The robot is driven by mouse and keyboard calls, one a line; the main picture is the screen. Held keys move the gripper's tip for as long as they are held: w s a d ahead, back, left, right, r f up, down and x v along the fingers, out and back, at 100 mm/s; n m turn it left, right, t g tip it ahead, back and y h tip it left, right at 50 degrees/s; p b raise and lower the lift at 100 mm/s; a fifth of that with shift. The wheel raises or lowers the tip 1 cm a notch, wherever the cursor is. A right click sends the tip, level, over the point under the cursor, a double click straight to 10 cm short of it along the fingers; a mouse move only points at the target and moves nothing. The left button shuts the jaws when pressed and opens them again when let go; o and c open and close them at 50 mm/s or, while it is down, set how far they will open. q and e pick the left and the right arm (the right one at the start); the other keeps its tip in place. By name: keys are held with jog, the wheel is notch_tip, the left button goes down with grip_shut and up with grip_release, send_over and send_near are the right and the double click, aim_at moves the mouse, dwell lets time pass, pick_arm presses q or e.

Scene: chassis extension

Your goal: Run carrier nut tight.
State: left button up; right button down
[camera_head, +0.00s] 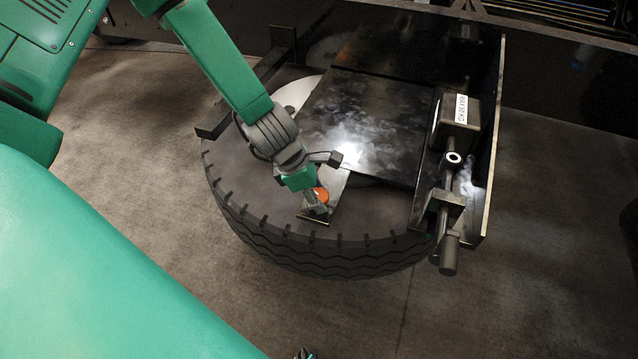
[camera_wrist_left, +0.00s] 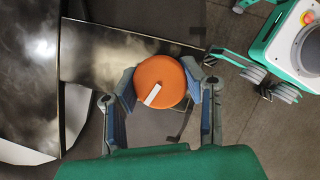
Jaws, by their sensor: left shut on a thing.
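The carrier nut (camera_wrist_left: 160,82) is a round orange knob with a white mark across its face. In the left wrist view it lies between the blue-grey fingers of my left gripper (camera_wrist_left: 163,88), which is shut on it from both sides. In the head view the gripper (camera_head: 325,178) covers part of the nut (camera_head: 321,196). The nut is at the flat metal carrier plate (camera_head: 316,217) over the tyre (camera_head: 257,208). The threads under the nut are hidden. My right gripper cannot be clearly made out.
A large black panel (camera_head: 368,120) covers part of the tyre. A black bracket with a labelled box (camera_head: 456,117) and a rod stands on the right. Bare concrete floor (camera_head: 330,315) is in front. A green and white body with a red button (camera_wrist_left: 306,18) shows in the left wrist view.

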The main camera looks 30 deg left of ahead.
pick_arm(q)
jog(key=m+p, duration=0.1)
jog(key=m+g+p, duration=0.1)
jog(key=m, duration=0.1)
jog(key=m+p, duration=0.1)
jog(key=p, duration=0.1)
jog(key=shift+w+r+m+g+h, duration=0.3)
jog(key=shift+h, duration=0.1)
jog(key=m+g+p, duration=0.1)
jog(key=m, duration=0.1)
jog(key=shift+m, duration=0.3)
jog(key=m+g, duration=0.1)
jog(key=m, duration=0.1)
jog(key=shift+f+m+p, duration=0.1)
jog(key=shift+m+p, duration=0.2)
jog(key=shift+m, duration=0.1)
jog(key=m, duration=0.2)
jog(key=m+g, duration=0.1)
jog(key=m, duration=0.1)
jog(key=shift+m+g+y, duration=0.3)
jog(key=m+g+y, duration=0.1)
jog(key=m, duration=0.4)
jog(key=shift+f, duration=0.1)
jog(key=m+g+y, duration=0.1)
jog(key=m+y, duration=0.1)
jog(key=m, duration=0.3)
jog(key=shift+b, duration=0.3)
jog(key=shift+m+y, duration=1)
jog(key=shift+m, duration=1.2)
